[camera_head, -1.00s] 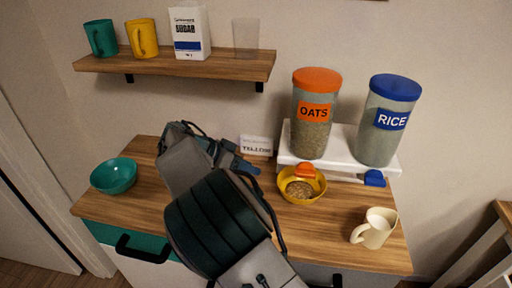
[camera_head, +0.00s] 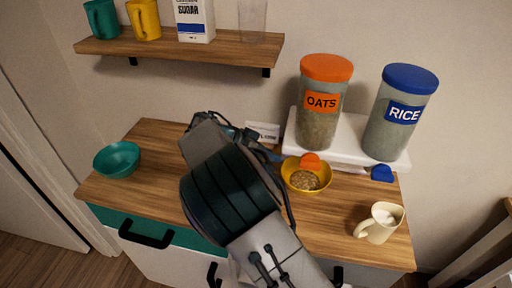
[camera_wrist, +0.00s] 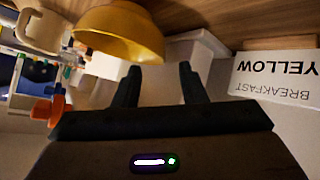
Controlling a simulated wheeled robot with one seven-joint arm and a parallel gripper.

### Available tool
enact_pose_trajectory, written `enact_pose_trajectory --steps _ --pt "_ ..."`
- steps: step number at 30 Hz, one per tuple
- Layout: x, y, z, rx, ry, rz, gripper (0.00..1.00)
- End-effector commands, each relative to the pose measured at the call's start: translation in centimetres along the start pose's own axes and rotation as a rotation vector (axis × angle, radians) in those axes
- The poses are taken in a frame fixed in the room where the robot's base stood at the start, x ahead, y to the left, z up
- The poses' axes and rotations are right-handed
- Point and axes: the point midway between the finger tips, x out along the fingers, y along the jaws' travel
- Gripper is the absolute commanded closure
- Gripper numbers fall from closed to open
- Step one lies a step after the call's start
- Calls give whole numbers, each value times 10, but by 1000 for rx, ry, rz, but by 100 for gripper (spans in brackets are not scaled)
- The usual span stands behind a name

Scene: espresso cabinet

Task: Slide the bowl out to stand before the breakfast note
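The yellow bowl (camera_head: 293,182) holds oats and stands under the orange spout of the oats dispenser, on the wooden counter. In the wrist view, the bowl (camera_wrist: 120,38) appears just beyond my fingers, more toward the left one. My gripper (camera_wrist: 160,80) is open, with its two dark fingers apart and nothing seen between them. In the head view its fingers are mostly hidden by my arm. The white breakfast note (camera_head: 263,131) stands at the back of the counter, left of the dispensers. It reads "BREAKFAST YELLOW" upside down in the wrist view (camera_wrist: 278,77).
The oats (camera_head: 321,103) and rice (camera_head: 399,112) dispensers stand on a white stand (camera_head: 346,149). A cream jug (camera_head: 380,223) is at the front right. A teal bowl (camera_head: 117,160) is at the left. A wall shelf (camera_head: 180,50) holds mugs, a sugar box and a glass.

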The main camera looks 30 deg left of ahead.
Motion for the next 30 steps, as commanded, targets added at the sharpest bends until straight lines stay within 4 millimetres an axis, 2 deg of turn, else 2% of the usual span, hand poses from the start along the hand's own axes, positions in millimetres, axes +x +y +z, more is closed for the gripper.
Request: enact_pose_trajectory --steps 6,12,18,26,27,30 --pt "44 1 -2 1 0 4 62" --pt "72 1 -1 0 1 3 62" --pt "83 0 0 0 0 1 62" --pt "84 0 0 0 0 0 62" --pt "84 0 0 0 0 0 65" --pt "84 0 0 0 0 0 93"
